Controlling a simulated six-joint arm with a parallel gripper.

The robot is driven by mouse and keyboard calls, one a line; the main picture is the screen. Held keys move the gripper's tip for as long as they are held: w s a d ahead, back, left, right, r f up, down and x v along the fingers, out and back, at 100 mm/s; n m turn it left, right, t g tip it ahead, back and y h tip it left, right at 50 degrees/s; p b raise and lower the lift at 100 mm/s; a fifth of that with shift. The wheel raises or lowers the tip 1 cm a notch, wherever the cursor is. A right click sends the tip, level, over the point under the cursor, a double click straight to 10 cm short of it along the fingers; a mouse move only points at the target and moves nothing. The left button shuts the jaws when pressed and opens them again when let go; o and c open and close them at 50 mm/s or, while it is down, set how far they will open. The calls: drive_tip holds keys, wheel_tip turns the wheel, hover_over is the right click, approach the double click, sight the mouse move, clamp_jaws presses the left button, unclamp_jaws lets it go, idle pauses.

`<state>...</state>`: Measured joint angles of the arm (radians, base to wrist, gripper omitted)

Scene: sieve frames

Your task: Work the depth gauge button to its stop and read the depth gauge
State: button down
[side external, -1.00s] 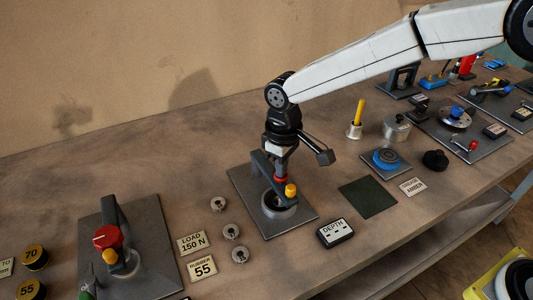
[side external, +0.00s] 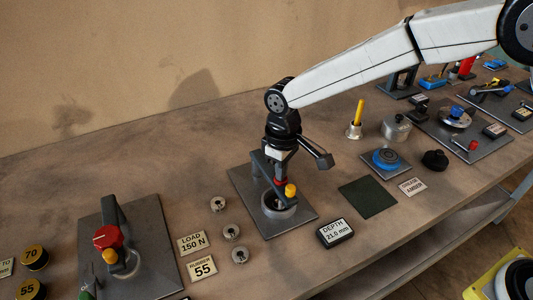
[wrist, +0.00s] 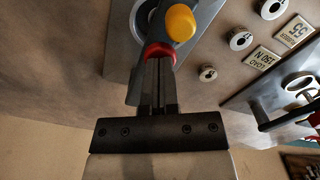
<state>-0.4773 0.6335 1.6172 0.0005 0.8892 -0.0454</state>
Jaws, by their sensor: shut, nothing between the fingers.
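The depth gauge stand (side external: 245,193) is a grey plate with an upright arm and a round ring-shaped cup (side external: 279,208). A red button (side external: 279,182) sits on its arm, beside a yellow knob (side external: 291,190). My gripper (side external: 279,174) is shut and empty, its fingertips down at the red button and seemingly touching it. In the wrist view the closed fingertips (wrist: 158,66) meet the red button (wrist: 158,50), with the yellow knob (wrist: 181,22) just beyond. The depth display (side external: 336,232) reads "DEPTH 21.0 mm". My fingers partly hide the button.
Plates reading "LOAD 150 N" (side external: 192,242) and "RUBBER 55" (side external: 202,267) lie left, near several metal rings (side external: 232,232). Another stand with a red knob (side external: 107,237) is further left. A dark green mat (side external: 367,197) and blue round dial (side external: 386,160) lie right.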

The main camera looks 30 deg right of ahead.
drive_tip(key=shift+f, duration=0.1)
drive_tip(key=shift+r, duration=3)
drive_tip(key=shift+r, duration=1.55)
drive_tip(key=shift+r, duration=0.1)
drive_tip(key=shift+r, duration=1.9)
drive_tip(key=shift+d, duration=0.1)
